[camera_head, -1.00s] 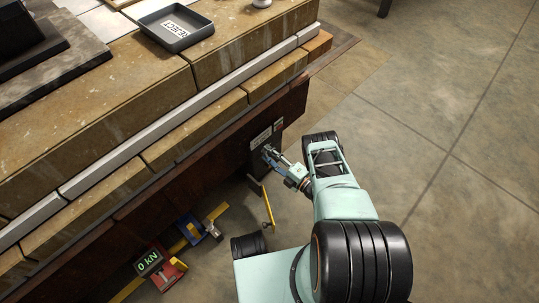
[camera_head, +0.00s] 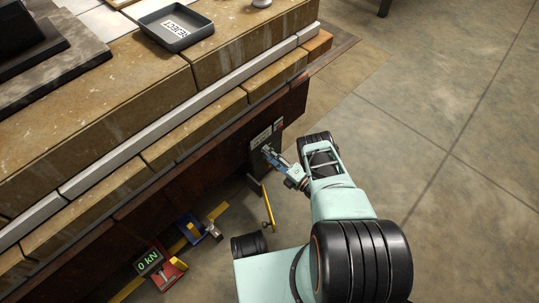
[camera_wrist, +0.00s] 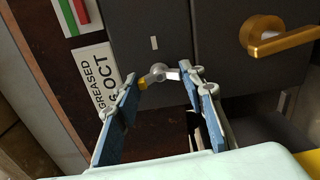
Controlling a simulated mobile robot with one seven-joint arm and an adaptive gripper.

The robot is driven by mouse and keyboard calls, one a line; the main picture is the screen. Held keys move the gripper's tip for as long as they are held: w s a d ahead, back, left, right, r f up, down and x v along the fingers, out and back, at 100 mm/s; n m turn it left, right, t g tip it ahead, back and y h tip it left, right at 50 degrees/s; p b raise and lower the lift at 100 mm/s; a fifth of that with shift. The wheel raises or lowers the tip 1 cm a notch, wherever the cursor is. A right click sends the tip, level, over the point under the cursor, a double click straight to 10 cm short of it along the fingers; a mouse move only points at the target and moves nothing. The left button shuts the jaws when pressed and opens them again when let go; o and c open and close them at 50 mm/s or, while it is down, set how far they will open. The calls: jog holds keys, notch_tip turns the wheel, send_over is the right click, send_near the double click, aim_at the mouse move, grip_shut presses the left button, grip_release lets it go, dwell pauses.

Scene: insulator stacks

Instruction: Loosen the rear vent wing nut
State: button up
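A small grey wing nut (camera_wrist: 159,72) sits on the dark panel (camera_wrist: 215,52) in the wrist view. A yellow piece shows at its left side. My gripper (camera_wrist: 161,80) is open, with one blue-padded fingertip on each side of the nut. The gaps at the tips are small, and I cannot tell whether either finger touches it. In the head view my gripper (camera_head: 268,151) reaches the dark panel (camera_head: 257,142) low on the bench side, and the nut is too small to make out there.
A brass lever handle (camera_wrist: 275,38) is right of the nut. A "GREASED OCT" label (camera_wrist: 97,75) is at left. In the head view, a yellow-handled part (camera_head: 268,207), a blue device (camera_head: 191,228) and a "0 kN" gauge (camera_head: 149,262) lie nearby. Open floor (camera_head: 450,100) is at right.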

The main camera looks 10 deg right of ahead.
jog(key=o, duration=0.5)
jog(key=v, duration=0.7)
jog(key=shift+s+d, duration=0.15)
jog(key=shift+s, duration=0.15)
